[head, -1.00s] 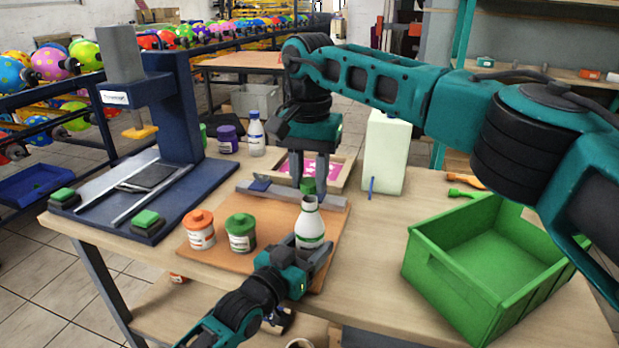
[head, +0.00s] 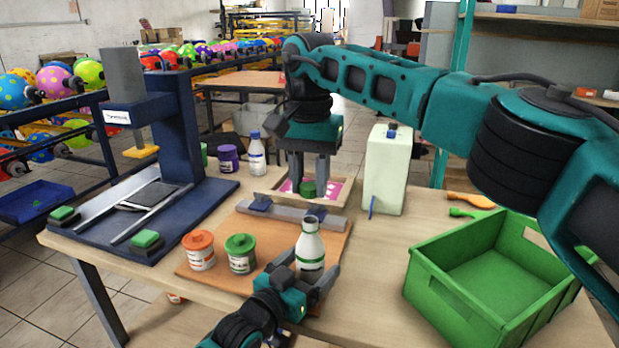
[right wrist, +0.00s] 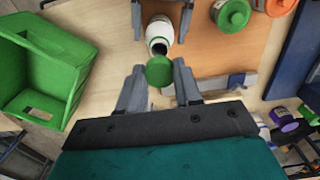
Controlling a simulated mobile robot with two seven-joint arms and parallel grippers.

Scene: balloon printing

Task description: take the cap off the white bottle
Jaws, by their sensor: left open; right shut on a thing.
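The white bottle (head: 309,247) with a green-edged label stands upright on the brown board, its neck bare. In the right wrist view the bottle (right wrist: 161,30) shows a dark open mouth. The green cap (head: 308,189) is between the fingers of my right gripper (head: 309,178), which is shut on it above and behind the bottle, clear of the neck. The cap also shows in the right wrist view (right wrist: 160,72). My left gripper (head: 309,272) is open, with its fingers on either side of the bottle's lower part.
An orange-lidded jar (head: 199,251) and a green-lidded jar (head: 240,254) stand left of the bottle. A grey bar (head: 285,215) lies behind it. A green crate (head: 455,297) is at the right, a pale container (head: 386,170) behind. A navy press (head: 175,130) stands left.

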